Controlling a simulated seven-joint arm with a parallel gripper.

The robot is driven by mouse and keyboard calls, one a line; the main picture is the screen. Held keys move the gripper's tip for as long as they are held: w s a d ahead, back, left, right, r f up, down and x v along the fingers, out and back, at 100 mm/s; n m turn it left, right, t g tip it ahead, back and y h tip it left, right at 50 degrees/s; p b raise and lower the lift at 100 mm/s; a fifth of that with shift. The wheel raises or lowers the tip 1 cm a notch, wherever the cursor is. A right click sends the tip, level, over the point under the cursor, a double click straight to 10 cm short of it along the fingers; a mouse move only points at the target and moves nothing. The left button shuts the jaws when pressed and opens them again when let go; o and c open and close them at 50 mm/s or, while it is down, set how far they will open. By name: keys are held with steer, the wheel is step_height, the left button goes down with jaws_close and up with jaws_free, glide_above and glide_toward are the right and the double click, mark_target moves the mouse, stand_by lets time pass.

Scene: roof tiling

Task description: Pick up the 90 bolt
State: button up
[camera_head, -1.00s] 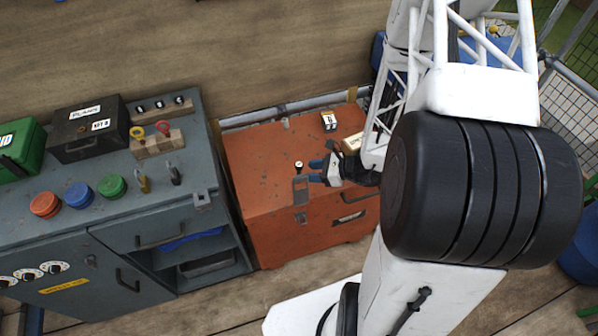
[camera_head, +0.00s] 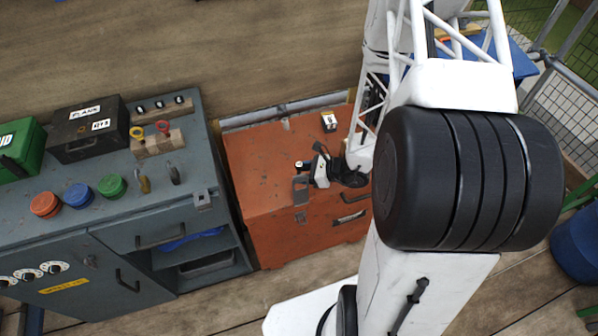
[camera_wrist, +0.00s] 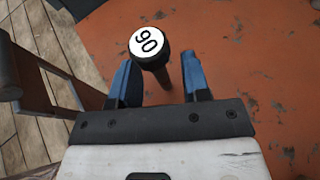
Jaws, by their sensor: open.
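The 90 bolt (camera_wrist: 149,46) is black with a round white top marked "90". In the wrist view it stands upright at the front edge of the orange chest, its head just beyond and between the two blue fingertips. My gripper (camera_wrist: 158,82) is open, with one finger on each side of the bolt and a visible gap to the right finger. In the head view my gripper (camera_head: 310,171) is over the chest top near its front edge.
The orange chest (camera_head: 262,165) carries a small white-labelled block (camera_head: 329,121) at the back. A metal latch (camera_head: 300,190) is at its front edge. A grey cabinet (camera_head: 120,215) with knobs, keys and a black case (camera_head: 88,130) stands to the left. The chest's left top is clear.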

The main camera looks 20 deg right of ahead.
steer(key=shift+w+a+f, duration=0.2)
steer(key=shift+w+a, duration=0.1)
steer(key=shift+a, duration=0.2)
steer(key=shift+c, duration=0.2)
jaws_close()
